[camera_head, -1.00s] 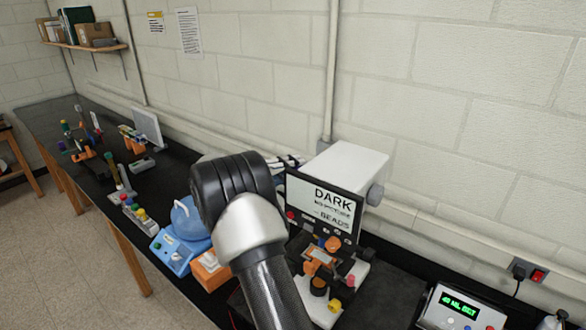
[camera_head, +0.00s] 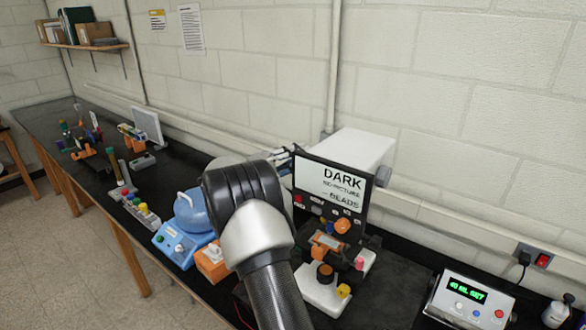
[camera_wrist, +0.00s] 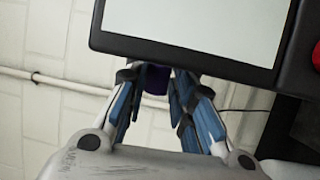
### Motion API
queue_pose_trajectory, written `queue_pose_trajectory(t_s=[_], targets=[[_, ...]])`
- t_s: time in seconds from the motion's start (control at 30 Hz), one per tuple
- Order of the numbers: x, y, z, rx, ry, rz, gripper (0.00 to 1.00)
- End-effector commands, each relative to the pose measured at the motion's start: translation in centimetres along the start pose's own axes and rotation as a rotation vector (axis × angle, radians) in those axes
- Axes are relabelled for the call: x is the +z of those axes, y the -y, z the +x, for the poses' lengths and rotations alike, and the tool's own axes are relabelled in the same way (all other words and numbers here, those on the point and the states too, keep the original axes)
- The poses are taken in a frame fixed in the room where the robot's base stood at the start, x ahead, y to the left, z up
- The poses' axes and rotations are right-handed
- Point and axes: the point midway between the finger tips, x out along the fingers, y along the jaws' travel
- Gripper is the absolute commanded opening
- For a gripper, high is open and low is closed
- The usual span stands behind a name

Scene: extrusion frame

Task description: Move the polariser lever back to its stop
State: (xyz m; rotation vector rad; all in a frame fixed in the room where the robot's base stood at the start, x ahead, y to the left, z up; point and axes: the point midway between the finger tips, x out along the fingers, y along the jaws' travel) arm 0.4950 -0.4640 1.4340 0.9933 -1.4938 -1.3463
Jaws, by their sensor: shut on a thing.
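A dark purple knob (camera_wrist: 156,80), which I take to be the polariser lever's end, shows in the wrist view below the screen's lower edge. My gripper (camera_wrist: 158,86) has its blue-padded fingers on either side of it and is shut on it. The rest of the lever is hidden. In the head view, my gripper (camera_head: 284,157) is partly hidden behind my arm, beside the left edge of the screen (camera_head: 343,184). The screen reads "DARK", with smaller words ending in "BEADS". Below it stands the white-based microscope (camera_head: 318,291) with orange, yellow and pink knobs.
A blue device (camera_head: 176,245) and an orange block (camera_head: 211,262) stand left of my arm. A display box (camera_head: 470,300) with green digits is at the right. The wall pipe (camera_head: 333,65) and block wall are behind. Dark bench top is clear between microscope and display box.

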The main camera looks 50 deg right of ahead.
Motion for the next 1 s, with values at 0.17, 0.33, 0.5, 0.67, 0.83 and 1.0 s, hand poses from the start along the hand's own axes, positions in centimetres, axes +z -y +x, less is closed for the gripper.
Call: queue_pose_trajectory(t_s=[0.17,0.33,0.5,0.67,0.83,1.0], targets=[[-0.1,1.4,0.4,0.109,0.002,0.046,0.0],[0.0,1.8,0.2,0.198,0.002,0.084,0.0],[0.1,2.2,0.0,0.269,0.002,0.112,0.0],[0.1,2.3,-0.1,0.317,0.001,0.133,0.0],[0.1,2.3,-0.1,0.344,0.0,0.144,0.0],[0.1,2.1,-0.1,0.353,0.0,0.148,0.0]])
